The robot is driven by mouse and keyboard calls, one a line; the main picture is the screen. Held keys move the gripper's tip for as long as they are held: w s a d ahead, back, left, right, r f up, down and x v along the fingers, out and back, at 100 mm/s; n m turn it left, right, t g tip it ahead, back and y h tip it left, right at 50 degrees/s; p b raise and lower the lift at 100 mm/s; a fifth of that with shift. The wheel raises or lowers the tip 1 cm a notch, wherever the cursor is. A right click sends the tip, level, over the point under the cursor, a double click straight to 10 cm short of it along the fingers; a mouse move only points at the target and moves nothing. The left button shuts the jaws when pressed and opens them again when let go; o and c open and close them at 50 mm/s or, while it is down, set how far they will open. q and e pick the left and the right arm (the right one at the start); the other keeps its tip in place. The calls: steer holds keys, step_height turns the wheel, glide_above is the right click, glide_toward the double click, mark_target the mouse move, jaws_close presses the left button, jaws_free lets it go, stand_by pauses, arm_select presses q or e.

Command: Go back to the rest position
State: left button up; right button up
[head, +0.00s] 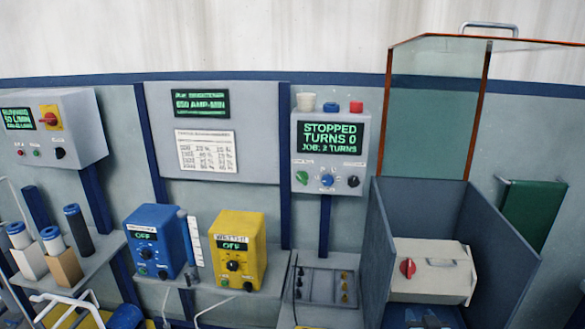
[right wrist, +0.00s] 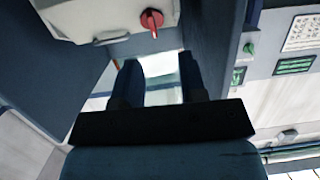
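My right gripper (right wrist: 160,62) shows in the right wrist view with its two dark blue fingers apart. Only a pale gap shows between them, so it is open and empty. Beyond its fingertips is the white box with a red knob (right wrist: 105,18). In the head view that white box (head: 432,282) sits inside the grey open-topped booth (head: 505,262). A small dark part at the bottom edge, below the box, may be my right gripper, but it is mostly cut off. My left gripper is not in view.
A tall orange-edged clear panel (head: 437,105) rises behind the booth. The control box (head: 330,165) reads "STOPPED TURNS 0". A blue unit (head: 155,240) and a yellow unit (head: 237,252), both reading OFF, stand on the shelf. Capped cylinders (head: 78,228) stand at left.

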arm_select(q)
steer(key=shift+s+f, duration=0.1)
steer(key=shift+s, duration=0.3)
arm_select(e)
steer(key=s+a+f+n+g+y, duration=0.1)
steer(key=s+a+f, duration=0.3)
steer(key=s, duration=0.4)
steer(key=s+a+f+n+g+y, duration=0.1)
steer(key=s+a+f+n+y, duration=0.1)
steer(key=s+a+f, duration=0.3)
steer(key=s+a+f+n+g+y, duration=0.1)
steer(key=s+a+f, duration=0.3)
steer(key=s, duration=0.9)
steer(key=shift+s+a+f+n+g+y, duration=0.25)
steer(key=shift+a+n+g+y, duration=0.15)
steer(key=shift+a+g+y, duration=0.35)
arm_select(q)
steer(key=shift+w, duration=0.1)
arm_select(e)
steer(key=shift+a, duration=0.15)
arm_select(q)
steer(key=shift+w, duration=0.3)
arm_select(e)
steer(key=shift+w, duration=0.1)
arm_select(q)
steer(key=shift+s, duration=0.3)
